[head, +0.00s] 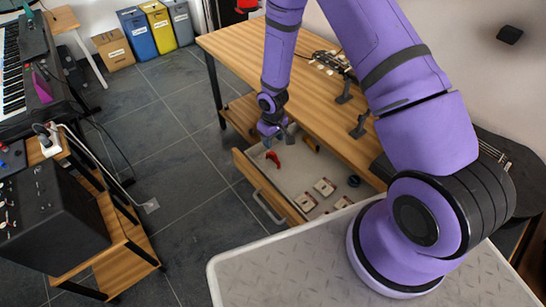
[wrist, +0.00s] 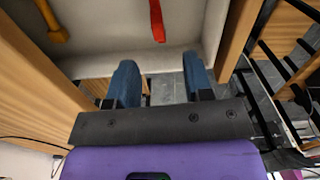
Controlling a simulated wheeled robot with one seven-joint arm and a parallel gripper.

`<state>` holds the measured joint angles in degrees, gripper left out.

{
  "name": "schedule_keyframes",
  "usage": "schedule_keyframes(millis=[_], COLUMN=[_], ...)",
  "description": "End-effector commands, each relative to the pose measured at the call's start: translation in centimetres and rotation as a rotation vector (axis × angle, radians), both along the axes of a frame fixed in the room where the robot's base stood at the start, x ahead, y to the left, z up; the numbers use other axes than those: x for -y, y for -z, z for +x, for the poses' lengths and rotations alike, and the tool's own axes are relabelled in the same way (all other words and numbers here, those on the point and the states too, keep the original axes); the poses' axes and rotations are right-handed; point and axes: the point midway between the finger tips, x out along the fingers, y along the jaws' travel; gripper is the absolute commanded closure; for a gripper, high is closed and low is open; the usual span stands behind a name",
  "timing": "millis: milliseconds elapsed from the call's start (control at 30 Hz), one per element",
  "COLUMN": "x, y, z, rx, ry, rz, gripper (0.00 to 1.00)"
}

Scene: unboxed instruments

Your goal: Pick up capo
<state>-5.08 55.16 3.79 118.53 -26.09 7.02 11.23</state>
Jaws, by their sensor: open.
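A red curved item (head: 273,158), which looks like the capo, lies on the pale floor of an open drawer (head: 307,180) under the wooden table. My gripper (head: 278,138) is at the far end of the drawer, close to the red item. In the wrist view my gripper (wrist: 160,75) has its two blue fingers wide apart with nothing between them.
Several small white packs (head: 324,187) and a dark round item (head: 353,181) lie in the drawer's near part. A yellow item (wrist: 54,24) shows in the wrist view. Wooden drawer walls (wrist: 238,35) stand close by. The tabletop (head: 320,100) overhangs at right.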

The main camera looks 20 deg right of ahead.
Motion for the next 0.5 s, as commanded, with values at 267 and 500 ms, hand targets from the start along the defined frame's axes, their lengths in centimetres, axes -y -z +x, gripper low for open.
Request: schedule_keyframes(millis=[267,500], x=[0.0,0.0], y=[3.8,5.4], z=[-0.1,0.0], rx=[-0.004,-0.001], ry=[-0.003,-0.001], rz=[-0.001,0.0], gripper=[0.53,0.53])
